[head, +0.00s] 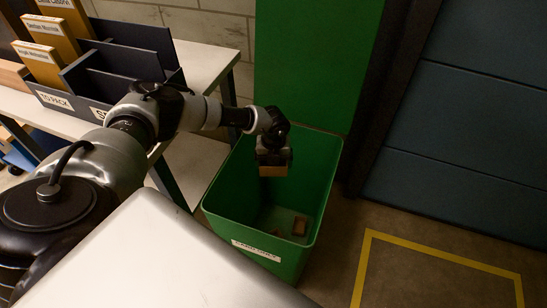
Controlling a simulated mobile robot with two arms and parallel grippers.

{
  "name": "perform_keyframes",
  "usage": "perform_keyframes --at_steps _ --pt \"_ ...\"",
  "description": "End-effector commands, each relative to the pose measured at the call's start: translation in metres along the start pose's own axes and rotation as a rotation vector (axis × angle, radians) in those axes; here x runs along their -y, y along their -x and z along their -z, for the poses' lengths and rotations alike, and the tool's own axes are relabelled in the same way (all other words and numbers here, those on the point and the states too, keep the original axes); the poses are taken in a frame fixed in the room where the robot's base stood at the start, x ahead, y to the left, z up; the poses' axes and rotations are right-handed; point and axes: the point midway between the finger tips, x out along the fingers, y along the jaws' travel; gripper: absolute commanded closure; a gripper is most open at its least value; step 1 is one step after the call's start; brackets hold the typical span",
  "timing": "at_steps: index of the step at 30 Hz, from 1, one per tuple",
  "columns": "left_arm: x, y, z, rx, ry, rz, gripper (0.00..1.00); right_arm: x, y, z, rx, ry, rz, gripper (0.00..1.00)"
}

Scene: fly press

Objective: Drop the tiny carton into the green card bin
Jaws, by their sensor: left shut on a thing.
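Small brown pieces (299,226) lie on the bin's floor. My right gripper is not in view.
A white table (203,62) at the left carries a dark divided rack (122,62) with yellow boxes (40,63). A green panel (315,60) stands behind the bin. Yellow tape (440,253) marks clear floor at the right.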

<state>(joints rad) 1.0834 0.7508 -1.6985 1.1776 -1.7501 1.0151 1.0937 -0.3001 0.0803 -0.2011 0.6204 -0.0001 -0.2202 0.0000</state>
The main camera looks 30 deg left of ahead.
Motion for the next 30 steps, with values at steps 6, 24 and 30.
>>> perform_keyframes --at_steps 6,24,30 --pt "0.000 0.001 0.000 0.000 0.000 0.000 0.00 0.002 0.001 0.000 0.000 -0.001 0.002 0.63" --pt "0.000 0.068 -0.001 0.002 0.000 0.003 0.00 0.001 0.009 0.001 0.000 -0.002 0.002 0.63" --pt "0.000 0.098 -0.001 0.001 0.000 0.002 0.00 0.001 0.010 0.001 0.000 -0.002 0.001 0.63"
